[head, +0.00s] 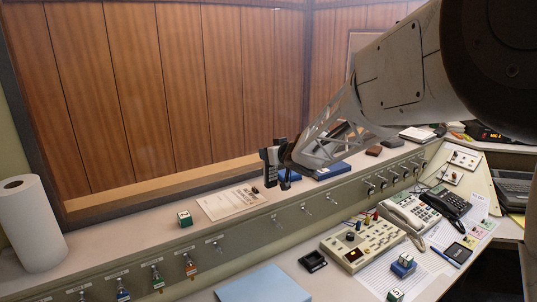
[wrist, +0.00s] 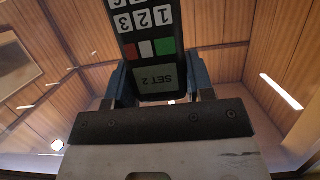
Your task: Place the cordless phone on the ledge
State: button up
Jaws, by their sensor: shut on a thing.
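The cordless phone (head: 271,166) is dark with a grey edge and is held roughly upright in the head view. In the wrist view the phone (wrist: 150,62) shows number keys, a red, a white and a green key, and a "SET 2" label. My gripper (head: 284,172) is shut on the phone, with a finger on each side of it. The pale ledge (head: 130,248) runs along the top of the console, under the window. The phone appears to be above the ledge; the exact gap is hard to tell.
Desk phones (head: 411,213) and a control box (head: 366,243) sit lower right. The ledge is clear between roll and cube.

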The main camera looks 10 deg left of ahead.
jog(key=w+a, duration=0.4)
jog(key=w, duration=0.5)
jog(key=shift+f, duration=0.45)
jog(key=shift+w+a, duration=0.1)
jog(key=shift+w, duration=0.1)
jog(key=shift+w+a+f, duration=0.1)
jog(key=shift+w+f, duration=0.05)
jog(key=shift+f, duration=0.75)
jog(key=shift+w+a+f, duration=0.1)
jog(key=shift+w+f, duration=0.05)
jog(key=shift+f, duration=0.9)
jog(key=o, duration=1.3)
